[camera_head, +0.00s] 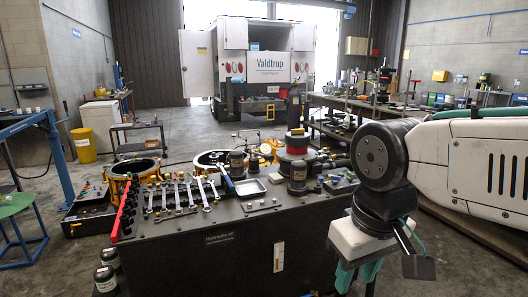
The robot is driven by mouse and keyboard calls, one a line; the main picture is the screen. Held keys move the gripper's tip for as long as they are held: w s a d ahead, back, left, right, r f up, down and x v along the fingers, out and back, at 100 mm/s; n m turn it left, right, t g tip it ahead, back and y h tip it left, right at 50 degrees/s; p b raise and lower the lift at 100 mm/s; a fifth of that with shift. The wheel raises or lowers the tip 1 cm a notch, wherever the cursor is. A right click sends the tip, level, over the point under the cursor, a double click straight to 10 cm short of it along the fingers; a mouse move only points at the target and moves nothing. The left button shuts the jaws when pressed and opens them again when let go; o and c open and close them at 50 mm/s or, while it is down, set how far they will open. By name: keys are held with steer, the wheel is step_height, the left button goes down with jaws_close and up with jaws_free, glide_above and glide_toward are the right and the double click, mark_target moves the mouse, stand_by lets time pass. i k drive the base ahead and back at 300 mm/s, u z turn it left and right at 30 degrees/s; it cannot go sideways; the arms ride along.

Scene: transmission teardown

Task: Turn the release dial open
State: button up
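My gripper (358,275) hangs at the lower right, below a white block on my arm's wrist and to the right of the dark workbench (215,262). Its green fingers point down near the bottom edge of the picture. Their tips do not show clearly, so I cannot tell whether they are apart. I see nothing held. I cannot pick out the release dial for sure. A round unit with a red ring (293,155) stands at the back right of the bench, with dark cylinders beside it. My gripper is apart from it.
Several wrenches (190,190), a red rail (125,208) and a small tray (250,188) lie on the bench. Round housings (135,170) stand behind. A green stool (18,210) and blue frame (55,160) are at left. Open floor lies toward the white van (250,60).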

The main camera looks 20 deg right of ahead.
mark_target(351, 177)
steer(key=z, duration=0.95)
steer(key=k, duration=0.4)
steer(key=z, duration=0.8)
steer(key=i, duration=0.9)
steer(key=u, duration=0.55)
steer(key=i, duration=0.75)
steer(key=u, duration=0.6)
